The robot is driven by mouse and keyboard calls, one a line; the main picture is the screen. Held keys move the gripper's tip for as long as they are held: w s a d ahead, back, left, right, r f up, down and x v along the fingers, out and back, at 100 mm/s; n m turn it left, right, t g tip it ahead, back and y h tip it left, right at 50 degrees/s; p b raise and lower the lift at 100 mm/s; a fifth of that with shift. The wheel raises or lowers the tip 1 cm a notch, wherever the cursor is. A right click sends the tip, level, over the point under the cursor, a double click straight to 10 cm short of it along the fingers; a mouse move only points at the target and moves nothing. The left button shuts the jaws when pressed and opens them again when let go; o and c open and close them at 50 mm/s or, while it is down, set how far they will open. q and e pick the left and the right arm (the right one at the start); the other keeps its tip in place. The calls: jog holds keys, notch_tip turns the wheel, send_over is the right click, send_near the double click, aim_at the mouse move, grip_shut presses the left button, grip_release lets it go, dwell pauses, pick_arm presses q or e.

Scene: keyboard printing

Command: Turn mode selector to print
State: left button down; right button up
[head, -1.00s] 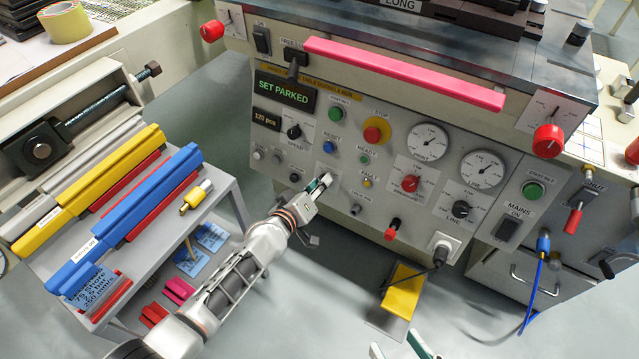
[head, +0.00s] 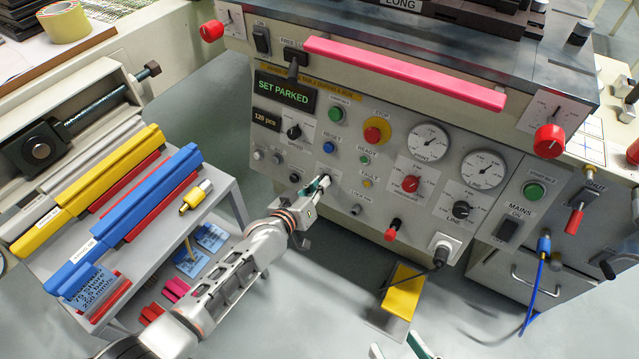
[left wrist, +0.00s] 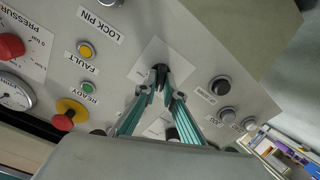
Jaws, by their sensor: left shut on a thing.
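The mode selector is a small black knob (left wrist: 160,70) on a pale square plate (left wrist: 178,62) in the left wrist view. Its label and pointer direction are not readable. My left gripper (left wrist: 166,92) is shut on this knob, with its teal-lined fingertips on either side of it. In the head view my left gripper (head: 317,187) reaches the lower middle of the control panel (head: 335,215), and its fingers mostly hide the knob. My right gripper (head: 398,347) shows only its fingertips at the bottom edge, spread apart and empty.
Close by are a red-yellow stop button (head: 376,131), a red pressure knob (head: 410,184), a lock pin (head: 356,209) and a red-handled lever (head: 392,229). A grey cart (head: 226,180) with coloured bars stands left of the arm. A yellow pedal (head: 403,290) is on the floor.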

pick_arm(q)
jog(key=m, duration=1.4)
jog(key=shift+s+f+g+h+p, duration=0.15)
jog(key=shift+f+g+h+p, duration=0.05)
jog(key=shift+g+h+p, duration=0.15)
jog(key=shift+m, duration=0.3)
jog(key=c, duration=2.1)
grip_release()
jog(key=shift+c, duration=0.2)
jog(key=shift+r, duration=0.1)
jog(key=v, duration=1.2)
jog(key=shift+d, duration=0.15)
